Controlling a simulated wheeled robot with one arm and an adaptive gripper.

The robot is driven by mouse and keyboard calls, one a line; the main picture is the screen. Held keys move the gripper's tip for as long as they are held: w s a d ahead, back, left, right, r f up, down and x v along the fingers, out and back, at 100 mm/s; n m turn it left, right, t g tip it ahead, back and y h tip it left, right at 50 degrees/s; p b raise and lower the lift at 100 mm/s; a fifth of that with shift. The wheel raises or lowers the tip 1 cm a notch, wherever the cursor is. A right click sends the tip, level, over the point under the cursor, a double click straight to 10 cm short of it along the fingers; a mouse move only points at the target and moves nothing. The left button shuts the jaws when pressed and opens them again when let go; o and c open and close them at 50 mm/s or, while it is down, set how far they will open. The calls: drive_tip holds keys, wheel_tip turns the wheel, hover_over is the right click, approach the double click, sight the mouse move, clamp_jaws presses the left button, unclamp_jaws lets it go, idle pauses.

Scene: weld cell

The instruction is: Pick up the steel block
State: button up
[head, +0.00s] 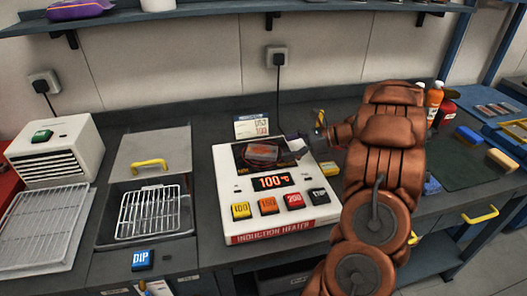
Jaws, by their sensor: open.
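A small grey block with a reddish tint (263,153) lies on the dark top plate of the white induction heater (280,225). It looks like the steel block, but it is small and blurred. The heater's display reads 100 °C. My gripper (302,146) is at the right edge of the heater's plate, to the right of the block and apart from it. It is open and seems empty. My copper-coloured arm hides part of the bench to the right, and the fingertips are hard to make out.
Left of the heater is a sunken tank with a wire rack (149,212), a lid with a yellow handle (150,163) and a blue DIP button (143,259). A white vented unit (55,150) stands farther left. Bottles (434,100) and coloured blocks (468,136) are at right. A shelf (240,14) overhangs the back.

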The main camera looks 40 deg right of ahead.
sight(270, 152)
drive_tip(key=shift+p+x, duration=0.8)
drive_tip(key=shift+x, duration=1.65)
drive_tip(key=shift+f, duration=0.15)
drive_tip(key=shift+c, duration=0.4)
clamp_jaws()
